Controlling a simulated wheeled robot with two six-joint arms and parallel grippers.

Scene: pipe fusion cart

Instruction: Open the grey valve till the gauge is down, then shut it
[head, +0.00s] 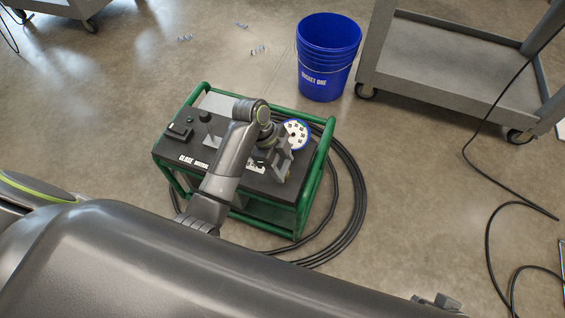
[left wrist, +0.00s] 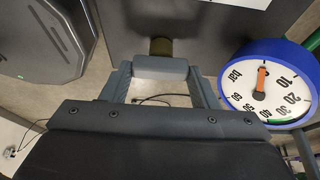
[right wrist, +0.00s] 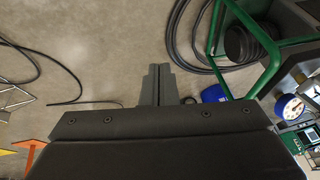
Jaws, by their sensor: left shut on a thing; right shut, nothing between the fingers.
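The grey valve's handle (left wrist: 160,68) shows in the left wrist view as a grey bar, with an olive stem (left wrist: 161,46) behind it. My left gripper (left wrist: 160,78) is shut on the handle, one finger on each side. In the head view my left gripper (head: 276,165) is over the cart's black top and hides the valve. The blue-rimmed gauge (left wrist: 268,84) is right of it. Its orange needle points up, short of the 10 mark; I see no zero figure. The gauge (head: 296,134) also shows in the head view. My right gripper (right wrist: 158,85) is shut and empty, away from the valve.
The green-framed cart (head: 318,185) stands on the floor with black hose (head: 355,190) coiled around it. A blue bucket (head: 328,60) stands behind it. A grey trolley (head: 460,70) is at the upper right. Black cable (head: 490,215) lies on the floor at the right.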

